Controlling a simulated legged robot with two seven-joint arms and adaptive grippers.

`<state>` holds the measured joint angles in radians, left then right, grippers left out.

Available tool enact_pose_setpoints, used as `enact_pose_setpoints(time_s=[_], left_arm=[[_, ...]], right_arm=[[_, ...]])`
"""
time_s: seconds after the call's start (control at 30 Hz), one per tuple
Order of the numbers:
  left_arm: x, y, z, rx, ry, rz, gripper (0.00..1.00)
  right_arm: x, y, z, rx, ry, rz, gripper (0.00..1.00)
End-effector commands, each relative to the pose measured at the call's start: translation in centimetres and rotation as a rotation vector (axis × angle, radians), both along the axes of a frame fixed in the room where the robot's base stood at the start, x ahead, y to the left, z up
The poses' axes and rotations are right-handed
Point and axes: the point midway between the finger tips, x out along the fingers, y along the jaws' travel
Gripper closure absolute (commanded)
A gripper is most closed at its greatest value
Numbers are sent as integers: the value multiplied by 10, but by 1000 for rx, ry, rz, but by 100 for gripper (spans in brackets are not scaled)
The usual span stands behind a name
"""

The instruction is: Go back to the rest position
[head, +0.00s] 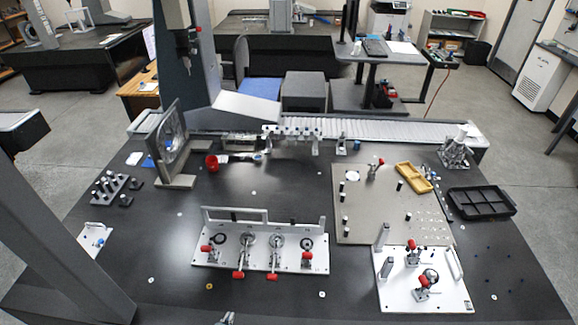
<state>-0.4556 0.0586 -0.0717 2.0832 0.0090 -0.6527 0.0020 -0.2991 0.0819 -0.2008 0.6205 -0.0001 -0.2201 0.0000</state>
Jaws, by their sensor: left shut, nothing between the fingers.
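Only the tip of my left gripper (227,318) shows, at the bottom edge of the head view, left of centre. It is shut and empty, over the front part of the dark table (180,285). It is apart from the white fixture plate (285,262) with red-handled clamps, which lies farther back. The rest of this gripper and its arm is cut off by the frame. My right gripper is not in view.
A white plate with red clamps (440,297) is at the front right, before a grey plate (375,215) with pins. A black tray (482,202) and a yellow tray (413,177) lie at right. A dark slanted column (60,190) crosses the left. The front middle table is mostly clear.

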Motion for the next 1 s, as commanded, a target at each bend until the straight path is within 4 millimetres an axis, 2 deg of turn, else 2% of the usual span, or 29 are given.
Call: enact_pose_setpoints(time_s=[0.03,0.2,0.63,0.87,1.0], left_arm=[[-16,-1,1,13,76,-10,100],[-62,-1,4,46,291,-30,100],[-156,4,25,107,651,-60,100],[-145,2,-37,109,684,-63,100],[-143,1,-79,109,700,-66,100]], right_arm=[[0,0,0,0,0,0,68],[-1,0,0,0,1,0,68],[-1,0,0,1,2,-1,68],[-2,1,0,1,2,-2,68],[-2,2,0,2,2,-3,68]])
